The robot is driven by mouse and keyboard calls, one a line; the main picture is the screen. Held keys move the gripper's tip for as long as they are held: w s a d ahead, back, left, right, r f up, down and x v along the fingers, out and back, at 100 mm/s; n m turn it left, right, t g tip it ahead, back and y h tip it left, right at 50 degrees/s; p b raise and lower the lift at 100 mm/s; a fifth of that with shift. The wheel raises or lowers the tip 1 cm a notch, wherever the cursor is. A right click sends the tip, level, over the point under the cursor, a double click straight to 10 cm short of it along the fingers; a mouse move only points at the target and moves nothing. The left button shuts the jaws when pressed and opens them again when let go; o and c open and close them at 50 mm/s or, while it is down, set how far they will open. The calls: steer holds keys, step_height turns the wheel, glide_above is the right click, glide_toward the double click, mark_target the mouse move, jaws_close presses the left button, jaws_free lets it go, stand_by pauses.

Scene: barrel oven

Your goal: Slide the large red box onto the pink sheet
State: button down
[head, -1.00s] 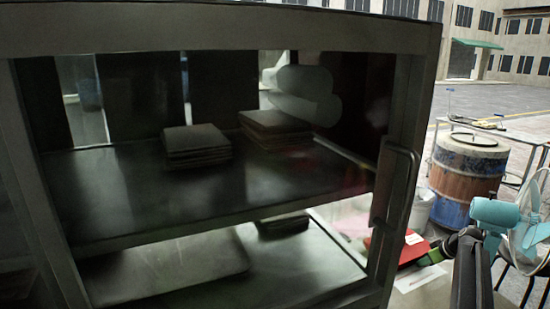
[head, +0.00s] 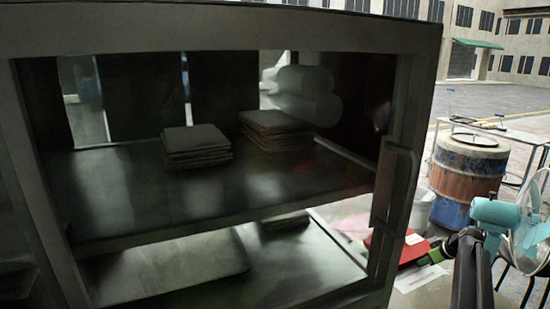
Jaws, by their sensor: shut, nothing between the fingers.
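The large red box (head: 384,246) lies low at the right, partly hidden behind the cabinet's right post. A white label shows at its right end. A pale pink patch (head: 354,226), which seems to be the pink sheet, shows through the cabinet left of and beyond the box; most of it is hidden. My gripper (head: 428,260), dark with a green part, reaches left from my dark arm. It is shut with nothing in it, close to the box's right end. I cannot tell whether it touches the box.
A glazed cabinet (head: 240,40) with a door handle (head: 413,185) fills the left and blocks the view. Several dark stacked slabs (head: 197,146) stand inside. A blue and brown barrel (head: 465,180), a pale bucket (head: 423,208) and a teal fan (head: 497,213) stand at right.

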mark_target(407, 250)
stand_by(0.6)
steer(key=shift+w+a, duration=0.25)
steer(key=shift+w, duration=0.35)
steer(key=shift+w+a, duration=0.3)
steer(key=shift+w, duration=0.35)
steer(key=shift+w+a, duration=0.25)
steer(key=shift+w, duration=0.35)
steer(key=shift+w+a, duration=0.25)
steer(key=shift+w, duration=0.35)
steer(key=shift+w+a, duration=0.3)
steer(key=shift+w, duration=0.35)
steer(key=shift+w+a, duration=0.25)
steer(key=shift+w, duration=0.35)
steer(key=shift+w+a, duration=0.25)
steer(key=shift+w, duration=0.35)
steer(key=shift+w+a, duration=0.3)
steer(key=shift+w, duration=0.35)
steer(key=shift+w+a, duration=0.25)
steer(key=shift+w, duration=0.45)
steer(key=shift+w+a, duration=0.4)
steer(key=shift+w, duration=0.5)
steer(key=shift+w+a, duration=0.35)
steer(key=shift+w, duration=0.6)
